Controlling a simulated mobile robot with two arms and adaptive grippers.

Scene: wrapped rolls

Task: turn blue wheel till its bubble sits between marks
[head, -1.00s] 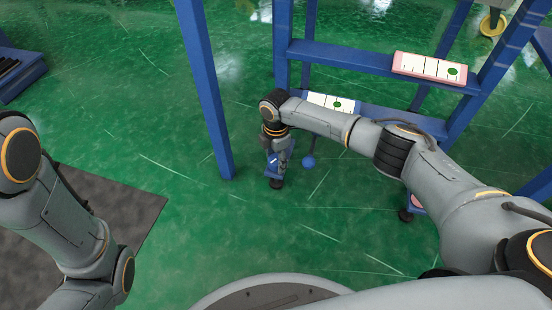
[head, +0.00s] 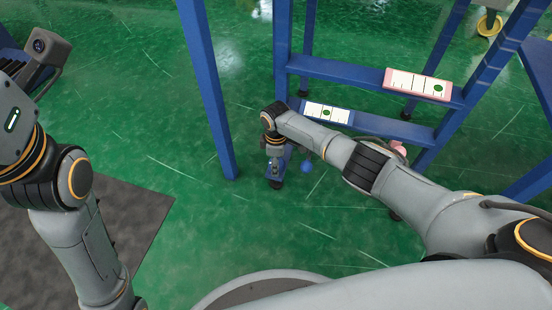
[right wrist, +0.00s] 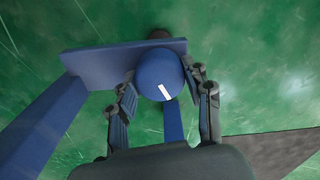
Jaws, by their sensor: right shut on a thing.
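The blue wheel (right wrist: 155,72), round with a white stripe, sits between the fingers of my right gripper (right wrist: 162,100) in the right wrist view. My right gripper is shut on it. In the head view this gripper (head: 277,152) reaches down at the low blue bracket, and the wheel is mostly hidden there. A white gauge (head: 343,116) with a green bubble (head: 326,112) lies on the lower blue shelf. The bubble is near the gauge's middle, with dark lines around it; the exact fit between marks is too small to tell. My left gripper is out of view.
A pink-edged gauge (head: 402,80) on the upper shelf has its green bubble (head: 438,88) toward the right. Blue posts (head: 208,90) stand around; a dark mat (head: 130,215) lies left on green floor.

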